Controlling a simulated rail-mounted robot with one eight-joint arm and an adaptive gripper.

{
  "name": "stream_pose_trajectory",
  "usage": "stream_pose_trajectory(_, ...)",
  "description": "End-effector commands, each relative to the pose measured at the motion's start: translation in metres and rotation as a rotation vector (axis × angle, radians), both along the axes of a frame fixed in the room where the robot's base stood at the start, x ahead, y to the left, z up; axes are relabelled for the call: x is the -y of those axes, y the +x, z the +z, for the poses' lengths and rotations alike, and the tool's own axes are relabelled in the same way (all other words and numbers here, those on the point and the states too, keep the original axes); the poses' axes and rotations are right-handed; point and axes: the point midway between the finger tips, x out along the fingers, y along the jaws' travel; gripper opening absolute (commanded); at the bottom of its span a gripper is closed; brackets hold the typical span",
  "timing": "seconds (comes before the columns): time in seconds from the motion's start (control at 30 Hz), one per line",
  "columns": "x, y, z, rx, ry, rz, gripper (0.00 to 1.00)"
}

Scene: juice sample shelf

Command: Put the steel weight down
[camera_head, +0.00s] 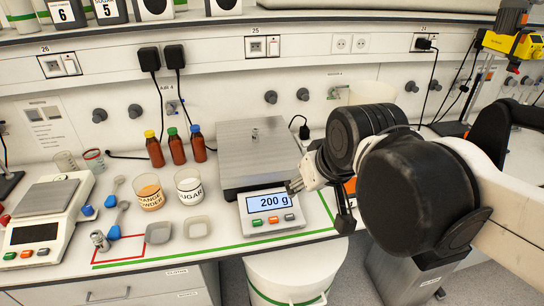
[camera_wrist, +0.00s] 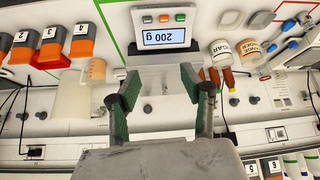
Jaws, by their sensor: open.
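A small steel weight (camera_head: 254,134) stands on the steel pan (camera_head: 240,165) of the larger scale, towards its back. The scale's display (camera_head: 269,202) reads 200 g, and it shows upside down in the wrist view (camera_wrist: 165,37). My gripper (camera_head: 318,203) is at the front right of this scale, near the display. In the wrist view its green-padded fingers (camera_wrist: 159,80) are spread apart with nothing clearly held between them. Another small metal piece (camera_head: 99,241) stands at the red-outlined area on the bench, left of the trays.
A smaller scale (camera_head: 48,212) stands at far left. Brown bottles (camera_head: 177,148), an orange powder beaker (camera_head: 150,194), a sugar beaker (camera_head: 189,188) and shallow trays (camera_head: 197,227) stand left of the large scale. A white bin (camera_head: 295,275) is below the bench edge.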

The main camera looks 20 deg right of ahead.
Motion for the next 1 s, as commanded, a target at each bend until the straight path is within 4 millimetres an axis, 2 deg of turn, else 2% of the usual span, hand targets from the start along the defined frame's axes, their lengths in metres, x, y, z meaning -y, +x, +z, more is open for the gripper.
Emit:
stream_pose_trajectory(0.03,0.0,-0.013,-0.008,0.009,0.004,-0.013,0.41)
stream_pose_trajectory(0.1,0.0,-0.024,-0.017,0.02,0.011,-0.032,0.41)
stream_pose_trajectory(0.27,0.001,-0.038,-0.028,0.032,0.017,-0.055,0.41)
stream_pose_trajectory(0.7,0.001,-0.04,-0.034,0.035,0.019,-0.06,0.41)
stream_pose_trajectory(0.87,0.001,-0.04,-0.054,0.035,0.019,-0.06,0.41)
stream_pose_trajectory(1.0,0.001,-0.04,-0.082,0.035,0.019,-0.06,0.41)
